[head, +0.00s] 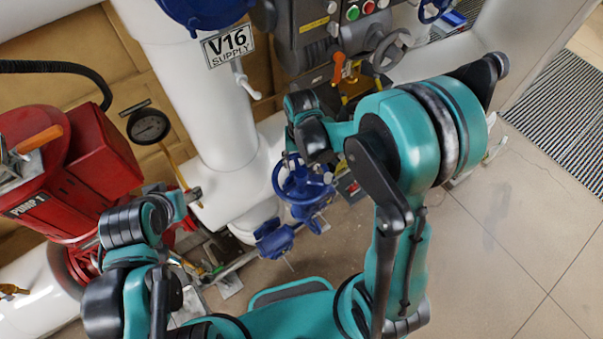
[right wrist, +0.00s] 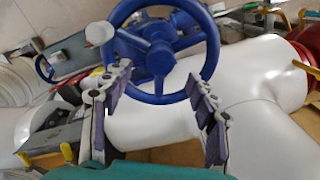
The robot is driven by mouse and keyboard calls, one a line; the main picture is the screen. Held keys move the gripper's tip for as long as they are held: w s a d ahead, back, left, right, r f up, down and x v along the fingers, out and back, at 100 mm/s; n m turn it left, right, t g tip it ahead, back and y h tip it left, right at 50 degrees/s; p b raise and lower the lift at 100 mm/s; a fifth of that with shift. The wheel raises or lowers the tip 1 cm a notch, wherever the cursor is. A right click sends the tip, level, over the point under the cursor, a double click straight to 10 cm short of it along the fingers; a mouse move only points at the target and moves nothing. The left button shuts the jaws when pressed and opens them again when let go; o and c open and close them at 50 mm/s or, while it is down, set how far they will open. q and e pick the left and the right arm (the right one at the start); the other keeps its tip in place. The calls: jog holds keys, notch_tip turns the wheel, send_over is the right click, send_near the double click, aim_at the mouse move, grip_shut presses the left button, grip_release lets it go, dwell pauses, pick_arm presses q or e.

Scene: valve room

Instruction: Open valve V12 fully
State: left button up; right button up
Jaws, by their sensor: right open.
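A blue handwheel (head: 303,185) with spokes sits low beside the white pipe's foot in the head view. It also shows large in the right wrist view (right wrist: 157,88), with a pale knob (right wrist: 99,33) at its left. No V12 label is readable, so I cannot tell whether this is V12. My right gripper (right wrist: 157,80) is open, its two fingers apart around the wheel's lower part in the picture, with nothing gripped. In the head view its fingers are mostly hidden by my right wrist. My left arm comes in at the left; its fingers are not clear.
A sign reading V16 SUPPLY (head: 228,45) hangs on the white pipe (head: 195,100). A control box (head: 345,25) with buttons is at the top. Open tiled floor (head: 510,240) lies right.

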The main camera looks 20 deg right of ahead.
jog(key=shift+m+b, duration=0.45)
jog(key=shift+m, duration=0.75)
jog(key=m+b, duration=0.1)
jog(key=m, duration=0.3)
jog(key=shift+m, duration=0.9)
jog(key=m+b, duration=0.1)
jog(key=m, duration=0.3)
jog(key=m+b, duration=0.1)
jog(key=m, duration=0.2)
jog(key=shift+m, duration=0.4)
